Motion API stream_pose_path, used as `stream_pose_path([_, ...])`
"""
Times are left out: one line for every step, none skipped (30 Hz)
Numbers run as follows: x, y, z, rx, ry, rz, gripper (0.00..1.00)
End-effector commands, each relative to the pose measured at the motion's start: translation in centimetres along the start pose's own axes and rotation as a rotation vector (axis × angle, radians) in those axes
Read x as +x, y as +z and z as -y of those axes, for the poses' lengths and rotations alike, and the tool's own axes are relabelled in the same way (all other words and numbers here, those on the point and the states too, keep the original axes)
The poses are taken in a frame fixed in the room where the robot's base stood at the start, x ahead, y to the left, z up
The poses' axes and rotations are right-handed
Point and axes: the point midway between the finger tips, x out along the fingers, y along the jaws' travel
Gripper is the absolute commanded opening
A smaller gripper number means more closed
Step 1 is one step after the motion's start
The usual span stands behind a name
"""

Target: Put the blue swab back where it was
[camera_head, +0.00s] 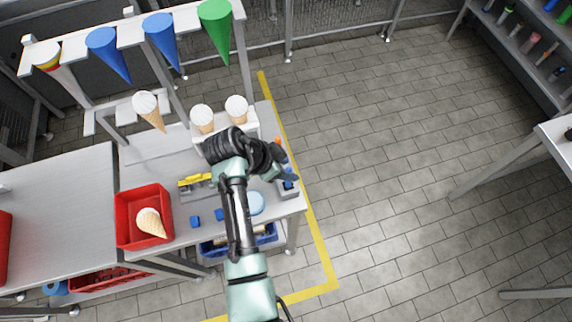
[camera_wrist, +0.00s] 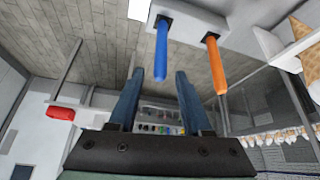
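In the wrist view a blue swab (camera_wrist: 161,50) stands in a dark slot of a white holder (camera_wrist: 205,12). An orange swab (camera_wrist: 216,66) is in the slot to its right. My gripper (camera_wrist: 160,72) is open. Its two fingers are apart, with the blue swab's free end showing in the gap and clear space on both sides. I cannot tell how deep the swab is between the fingers. In the head view my gripper (camera_head: 287,166) is over the right end of the workbench, above a small grey block (camera_head: 289,194) with blue on it.
A rack with blue cones (camera_head: 107,52) and a green cone (camera_head: 215,25) stands at the back. Ice-cream cones (camera_head: 237,109) sit behind my arm. A red bin (camera_head: 133,198) holds another cone (camera_head: 151,222). A yellow-handled tool (camera_head: 195,180) lies on the bench. The tiled floor at right is clear.

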Motion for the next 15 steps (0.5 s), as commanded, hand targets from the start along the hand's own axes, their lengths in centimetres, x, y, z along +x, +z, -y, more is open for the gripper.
stream_pose_path([0.0,0.0,0.0,0.0,0.0,0.0,0.49])
stream_pose_path([0.0,0.0,0.0,0.0,0.0,0.0,0.49])
stream_pose_path([0.0,0.0,0.0,0.0,0.0,0.0,0.49])
stream_pose_path([0.0,0.0,0.0,0.0,0.0,0.0,0.49])
stream_pose_path([0.0,0.0,0.0,0.0,0.0,0.0,0.49])
stream_pose_path([-0.1,-0.1,0.0,0.0,0.0,0.0,0.49])
stream_pose_path([-0.2,-0.1,0.0,0.0,0.0,0.0,0.49])
stream_pose_path([-0.3,-0.2,0.0,0.0,0.0,0.0,0.49])
stream_pose_path([-0.6,-0.2,0.0,0.0,-0.001,-0.001,0.49])
stream_pose_path([-0.7,-0.2,0.1,0.0,-0.003,-0.001,0.49])
stream_pose_path([-1.0,-0.1,0.1,-0.001,-0.003,-0.002,0.49])
stream_pose_path([-1.6,-0.1,0.2,-0.001,-0.004,-0.002,0.49])
stream_pose_path([-2.1,-0.1,0.1,-0.001,-0.004,-0.002,0.49])
stream_pose_path([-2.6,-0.1,0.2,0.0,-0.005,-0.002,0.49])
stream_pose_path([-3.4,-0.1,0.1,0.0,-0.006,-0.002,0.49])
